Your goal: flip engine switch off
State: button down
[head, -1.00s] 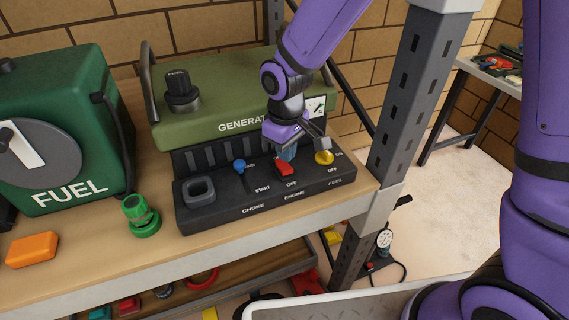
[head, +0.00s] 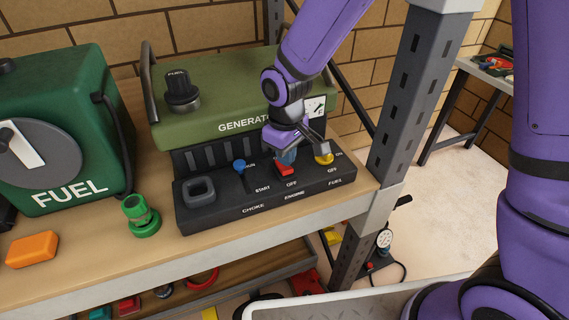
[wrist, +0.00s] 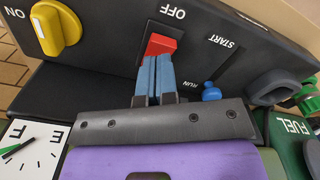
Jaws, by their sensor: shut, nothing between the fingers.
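The red engine switch (head: 284,170) sits on the generator's black control panel (head: 228,208), above the ENGINE label and beside the word OFF. In the wrist view the red switch (wrist: 161,45) lies just past my fingertips, on the side marked OFF. My gripper (head: 287,158) is shut and empty, its blue fingers together right behind the switch. In the wrist view my gripper's fingertips (wrist: 157,60) reach the red switch's near edge and seem to touch it; part of the switch is hidden there.
The yellow fuel knob (head: 324,158) is close to the right of my gripper, and the blue lever (head: 239,165) is to the left. The choke handle (head: 199,190) is farther left. A steel shelf post (head: 398,120) stands right of the generator (head: 225,110).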

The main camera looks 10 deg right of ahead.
aim_at(286, 168)
jog(key=shift+f, duration=0.85)
dwell(0.6)
jog(key=shift+r, duration=3.5)
jog(key=s+d+r+m+t, duration=0.3)
jog(key=s+d+r+m, duration=0.15)
jog(key=d+r, duration=0.95)
jog(key=s+d+r+m+t, duration=0.2)
jog(key=s+d+r+m, duration=0.2)
jog(key=s+d, duration=0.6)
jog(key=s+r, duration=0.2)
jog(key=s, duration=0.2)
jog(key=shift+d+r+m, duration=0.2)
jog(key=shift+d+m, duration=0.1)
jog(key=shift+m, duration=0.05)
